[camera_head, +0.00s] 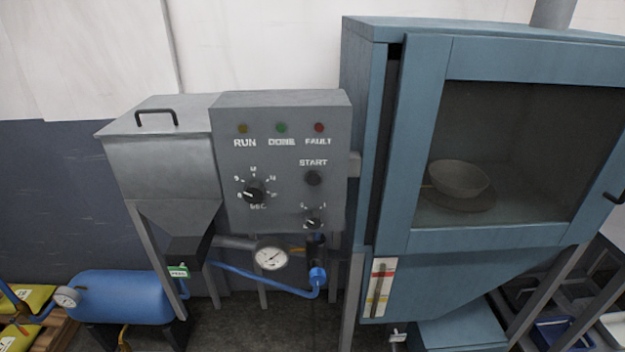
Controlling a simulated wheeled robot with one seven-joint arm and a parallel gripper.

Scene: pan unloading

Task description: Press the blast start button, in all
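The start button (313,178) is a round dark button under the word START on the grey control panel (230,150). Above it on the panel are three small lamps, RUN (243,128) yellowish, DONE (281,128) green and FAULT (319,127) red; I cannot tell whether any is lit. A timer knob (254,192) marked SEC is left of the button, and a smaller knob (313,223) is below it. The blue blast cabinet (425,150) stands to the right. A pale bowl (459,178) sits behind its window on a round plate. My gripper is not in view.
A grey hopper (160,165) adjoins the panel on the left. A pressure gauge (270,255) and blue hose (255,278) hang below the panel. A blue tank (125,297) stands at lower left. The space directly before the panel looks clear.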

